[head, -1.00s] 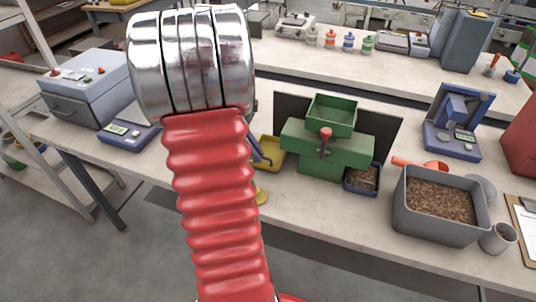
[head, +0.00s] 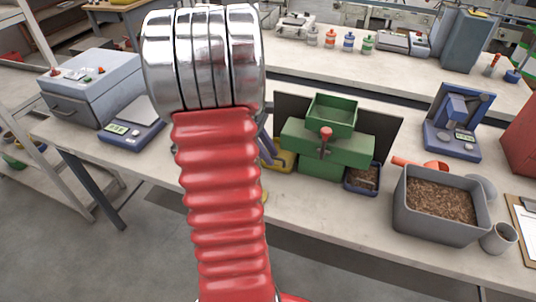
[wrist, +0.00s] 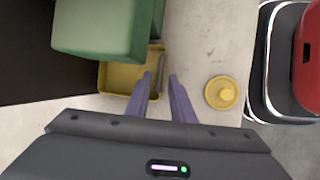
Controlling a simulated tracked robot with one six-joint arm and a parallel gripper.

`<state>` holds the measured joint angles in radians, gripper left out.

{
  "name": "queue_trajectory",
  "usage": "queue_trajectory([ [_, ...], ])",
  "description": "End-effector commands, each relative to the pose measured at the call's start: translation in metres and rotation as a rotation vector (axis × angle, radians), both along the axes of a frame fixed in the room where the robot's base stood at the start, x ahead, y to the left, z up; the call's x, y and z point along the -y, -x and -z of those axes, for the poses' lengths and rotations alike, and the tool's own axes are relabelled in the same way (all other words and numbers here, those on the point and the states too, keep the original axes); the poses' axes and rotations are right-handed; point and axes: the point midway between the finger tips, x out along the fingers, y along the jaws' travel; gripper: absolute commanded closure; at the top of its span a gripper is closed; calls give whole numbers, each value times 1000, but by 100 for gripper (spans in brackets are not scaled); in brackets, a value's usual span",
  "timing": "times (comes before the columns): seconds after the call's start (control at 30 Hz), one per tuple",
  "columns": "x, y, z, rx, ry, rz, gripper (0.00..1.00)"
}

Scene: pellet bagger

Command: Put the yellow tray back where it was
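The yellow tray (wrist: 120,78) sits on the bench, partly under the green machine (wrist: 105,28). In the head view the tray (head: 285,161) shows at the machine's left side, partly behind my arm. My gripper (wrist: 161,78) is open in the wrist view, its two purple fingers apart. The tray's right wall shows between the fingertips, with the left finger over the tray's inside and the right finger outside it. I cannot tell whether either finger touches the wall. In the head view my gripper is mostly hidden behind my arm.
A round yellow lid-like piece (wrist: 221,93) lies right of the fingers. A small dark blue tray of pellets (head: 362,179) stands at the machine's right, and a grey bin of pellets (head: 438,229) farther right. A blue scale (head: 132,131) is at left.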

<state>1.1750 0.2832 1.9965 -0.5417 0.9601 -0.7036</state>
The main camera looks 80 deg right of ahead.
Motion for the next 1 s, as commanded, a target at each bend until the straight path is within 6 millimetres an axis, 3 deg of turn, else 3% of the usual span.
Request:
queue_trajectory([
  [0.47,0,-3,-2,1,2,-1,74],
  [1.0,-11,-39,-80,2,4,-2,74],
])
